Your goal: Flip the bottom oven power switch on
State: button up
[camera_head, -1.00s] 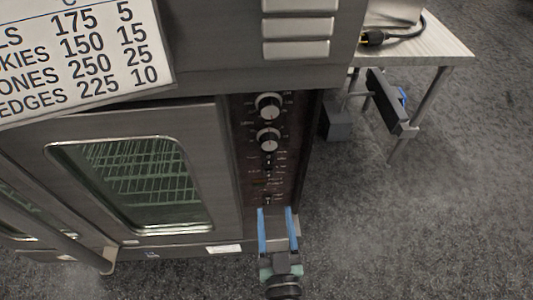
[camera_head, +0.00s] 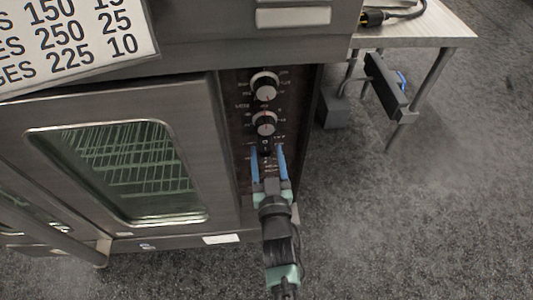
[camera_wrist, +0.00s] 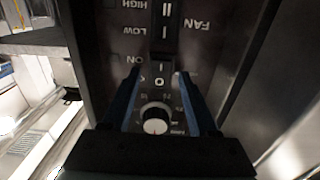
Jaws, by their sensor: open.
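The oven's dark control panel (camera_head: 238,125) stands right of its glass door (camera_head: 125,170). My gripper (camera_head: 268,150) is open in front of the panel, its two blue fingers pointing at it below the lower knob (camera_head: 264,123). In the wrist view the panel shows upside down. There, a small black rocker switch (camera_wrist: 160,74) marked I and O, with ON lettering beside it, lies between the fingertips of my open gripper (camera_wrist: 158,82). I cannot tell whether the fingers touch the panel or which way the switch is set.
A fan switch (camera_wrist: 166,20) marked HIGH and LOW is beyond the fingertips in the wrist view. A dial (camera_wrist: 154,118) sits between the fingers. An upper knob (camera_head: 265,86) is on the panel.

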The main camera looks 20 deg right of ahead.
jog(key=shift+w, duration=0.3)
grip_shut()
